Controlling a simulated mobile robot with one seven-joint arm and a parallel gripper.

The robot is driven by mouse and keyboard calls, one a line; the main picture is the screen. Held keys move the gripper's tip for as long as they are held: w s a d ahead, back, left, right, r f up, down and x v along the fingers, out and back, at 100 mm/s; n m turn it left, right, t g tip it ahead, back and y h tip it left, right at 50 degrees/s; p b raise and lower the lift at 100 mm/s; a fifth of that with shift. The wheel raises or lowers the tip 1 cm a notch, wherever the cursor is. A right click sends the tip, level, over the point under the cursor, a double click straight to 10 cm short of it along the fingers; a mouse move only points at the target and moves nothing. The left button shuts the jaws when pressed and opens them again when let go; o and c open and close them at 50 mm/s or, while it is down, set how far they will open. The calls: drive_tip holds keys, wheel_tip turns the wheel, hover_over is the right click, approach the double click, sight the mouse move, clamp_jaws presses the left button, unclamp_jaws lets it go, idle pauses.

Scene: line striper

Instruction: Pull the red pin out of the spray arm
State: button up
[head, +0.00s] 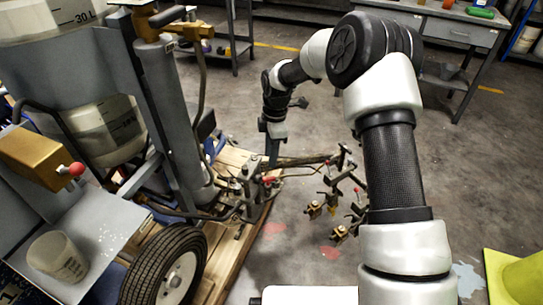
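The spray arm (303,161) reaches out to the right from the low front of the line striper (176,130), with brass nozzles (314,209) hanging at its outer end. A small red part (268,181) shows at the arm's inner joint and may be the red pin; it is too small to tell. Other small red bits show farther out on the spray arm. My gripper (273,163) points down just above this joint. Its fingers are tiny and dark here, so I cannot tell if they are open or touch anything.
The striper stands on a wooden pallet (233,258) with a black tyre (165,268) at its front. A red ball knob (76,169) and a plastic cup (57,257) are at the left. A yellow object (510,277) lies at the lower right. A grey workbench (455,32) stands behind.

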sight(269, 178)
drive_tip(key=shift+a+f+b, duration=0.2)
drive_tip(key=shift+f+b, duration=1.3)
drive_tip(key=shift+f, duration=1)
drive_tip(key=shift+a+f+b, duration=0.15)
drive_tip(key=shift+f+b, duration=1.3)
drive_tip(key=shift+f, duration=1)
drive_tip(key=shift+s, duration=0.1)
clamp_jaws()
